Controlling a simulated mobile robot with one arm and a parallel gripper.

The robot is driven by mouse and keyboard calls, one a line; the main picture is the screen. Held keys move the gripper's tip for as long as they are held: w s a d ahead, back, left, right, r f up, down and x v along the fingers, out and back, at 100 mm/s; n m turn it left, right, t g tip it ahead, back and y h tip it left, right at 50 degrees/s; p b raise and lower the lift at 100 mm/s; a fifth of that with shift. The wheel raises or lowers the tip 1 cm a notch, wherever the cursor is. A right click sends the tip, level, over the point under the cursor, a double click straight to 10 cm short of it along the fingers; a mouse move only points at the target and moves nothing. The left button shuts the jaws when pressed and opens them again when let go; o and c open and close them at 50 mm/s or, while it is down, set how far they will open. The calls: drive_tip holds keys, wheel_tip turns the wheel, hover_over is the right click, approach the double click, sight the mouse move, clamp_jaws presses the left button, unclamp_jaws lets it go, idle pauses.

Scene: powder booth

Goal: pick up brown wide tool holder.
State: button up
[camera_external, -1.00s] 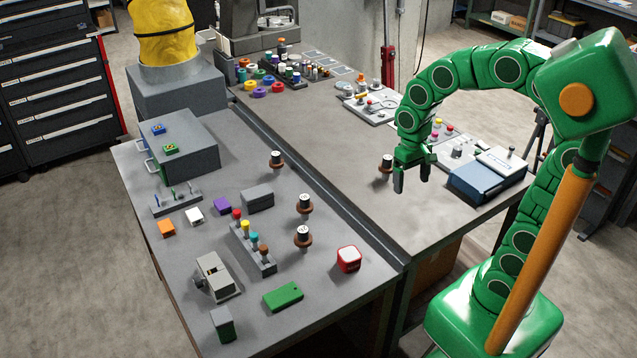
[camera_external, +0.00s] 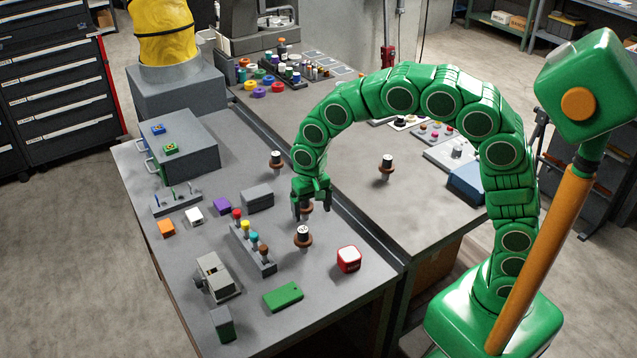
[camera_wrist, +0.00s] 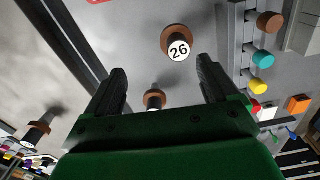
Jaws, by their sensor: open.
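Several brown tool holders with black, white-topped upper parts stand upright; I cannot tell which is the wide one. In the external view, one (camera_external: 303,238) stands in front of my gripper; it shows in the wrist view with "26" on its top (camera_wrist: 178,46). Another (camera_external: 306,208) is largely hidden by my gripper (camera_external: 312,207) and shows between the fingers in the wrist view (camera_wrist: 153,99). A third (camera_external: 277,160) stands farther back on the left table, and one more (camera_external: 387,164) on the right table. My gripper is open, pointing down; contact with the holder there is unclear.
A red-and-white box (camera_external: 348,259) and a green block (camera_external: 284,297) lie toward the front. A grey rack with coloured knobs (camera_external: 262,262) is left of the holders. A grey block (camera_external: 258,198) is left of my gripper. A raised rail (camera_external: 352,215) runs between the tables.

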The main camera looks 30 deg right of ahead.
sight(303, 229)
drive_tip(key=a, duration=0.1)
drive_tip(key=a+f, duration=0.1)
drive_tip(key=shift+w+a+f, duration=0.1)
drive_tip(key=shift+a+f, duration=0.15)
drive_tip(key=shift+a, duration=0.15)
drive_tip(key=shift+w+d+f, duration=0.1)
drive_tip(key=shift+f, duration=1.85)
drive_tip(key=shift+w+f, duration=0.1)
drive_tip(key=shift+f, duration=1.8)
drive_tip(key=shift+c, duration=0.5)
drive_tip(key=shift+r, duration=0.1)
drive_tip(key=c, duration=1.4)
drive_tip(key=shift+o, duration=0.2)
drive_tip(key=shift+r, duration=0.1)
